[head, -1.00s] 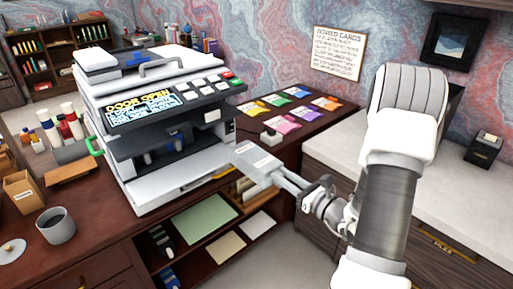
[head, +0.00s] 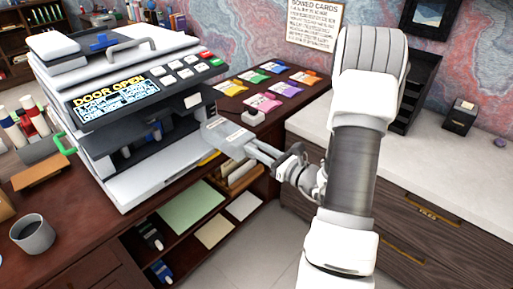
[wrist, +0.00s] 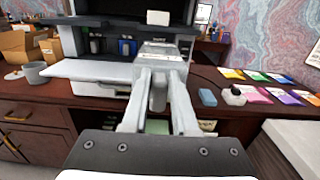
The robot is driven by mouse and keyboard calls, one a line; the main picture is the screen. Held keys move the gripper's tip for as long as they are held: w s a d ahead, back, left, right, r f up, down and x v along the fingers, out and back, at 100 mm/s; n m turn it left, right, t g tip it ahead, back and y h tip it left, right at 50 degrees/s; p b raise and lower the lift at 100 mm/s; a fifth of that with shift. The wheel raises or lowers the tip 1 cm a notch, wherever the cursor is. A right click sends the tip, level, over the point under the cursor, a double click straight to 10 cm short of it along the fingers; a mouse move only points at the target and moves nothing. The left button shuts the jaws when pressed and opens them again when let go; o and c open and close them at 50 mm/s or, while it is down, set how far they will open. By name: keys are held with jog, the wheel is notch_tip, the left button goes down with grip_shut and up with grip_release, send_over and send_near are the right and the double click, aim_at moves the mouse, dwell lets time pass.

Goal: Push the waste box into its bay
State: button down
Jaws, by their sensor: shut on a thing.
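The waste box (head: 222,133) is a small light-grey box with a pale label on top. It is in my gripper (head: 252,150), at the right end of the machine's front. In the wrist view the waste box (wrist: 160,52) lies straight ahead between the fingertips of my gripper (wrist: 160,78), which are shut on its near end. The machine (head: 130,110) is a white and dark printer with an open front and a screen reading "DOOR OPEN". The box hides its bay, so I cannot tell how far in its far end is.
A white front door (wrist: 85,70) lies folded down left of the box. A blue block (wrist: 207,97) and a small white-topped object (wrist: 234,95) stand right of it, near coloured card packets (head: 262,102). A grey mug (head: 32,234) stands at the left. Open shelves (head: 190,235) are below.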

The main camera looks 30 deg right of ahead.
jog(key=shift+w+a+f+b, duration=0.3)
jog(key=shift+w+f+b, duration=0.4)
jog(key=shift+f+b, duration=0.25)
jog(key=shift+w+a+f+b, duration=0.2)
jog(key=shift+w+f+b, duration=0.45)
jog(key=shift+w, duration=0.1)
jog(key=shift+f+b, duration=0.1)
jog(key=shift+b, duration=0.25)
dwell(0.4)
jog(key=shift+b+x, duration=0.8)
jog(key=shift+x, duration=5.25)
jog(key=shift+f, duration=0.1)
jog(key=shift+s+f+b, duration=0.1)
jog(key=shift+f+b, duration=0.05)
jog(key=shift+b, duration=0.15)
